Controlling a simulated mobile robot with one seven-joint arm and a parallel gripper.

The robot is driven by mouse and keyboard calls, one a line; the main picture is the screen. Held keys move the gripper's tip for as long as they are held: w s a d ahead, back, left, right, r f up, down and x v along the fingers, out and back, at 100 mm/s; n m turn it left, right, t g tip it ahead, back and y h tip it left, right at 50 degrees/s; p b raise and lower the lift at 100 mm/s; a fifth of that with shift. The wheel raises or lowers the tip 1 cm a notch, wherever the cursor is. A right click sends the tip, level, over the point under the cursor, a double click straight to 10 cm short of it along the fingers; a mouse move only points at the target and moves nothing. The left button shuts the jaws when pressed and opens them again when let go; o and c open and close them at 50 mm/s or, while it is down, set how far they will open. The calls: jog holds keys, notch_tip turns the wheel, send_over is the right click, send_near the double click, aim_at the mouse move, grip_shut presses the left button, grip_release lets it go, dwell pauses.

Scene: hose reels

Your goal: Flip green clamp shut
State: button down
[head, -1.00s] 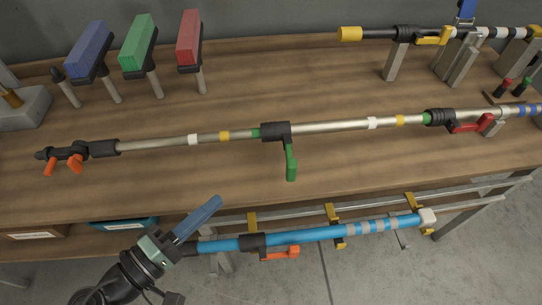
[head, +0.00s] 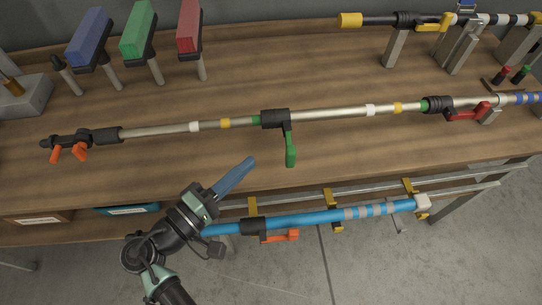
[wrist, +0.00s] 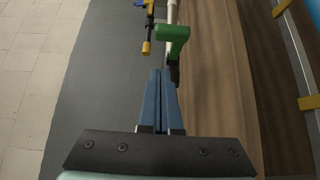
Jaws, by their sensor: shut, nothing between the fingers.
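The green clamp lever (head: 290,152) hangs down from a black clamp body (head: 275,118) on the long silver pole (head: 335,113) lying across the bench. The lever stands out from the pole, roughly square to it, toward the bench's front. My gripper (head: 250,161) has long blue fingers, shut and empty. In the head view its tips are a little left of the lever's lower end, apart from it. In the wrist view my gripper (wrist: 160,74) points toward the green lever (wrist: 173,33), just beyond the fingertips. I cannot tell the exact gap.
A red lever (head: 468,113) sits at the pole's right end. Orange levers (head: 68,151) are at its left end. A blue pole (head: 330,220) with an orange lever hangs below the bench's front edge. Blue, green and red blocks stand at the back left.

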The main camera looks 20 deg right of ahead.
jog(key=shift+s+d+p, duration=0.15)
jog(key=shift+d+p, duration=0.25)
jog(key=shift+d, duration=1.05)
jog(key=shift+s+d+p, duration=0.15)
jog(key=shift+d+p, duration=0.2)
jog(key=shift+d, duration=1.05)
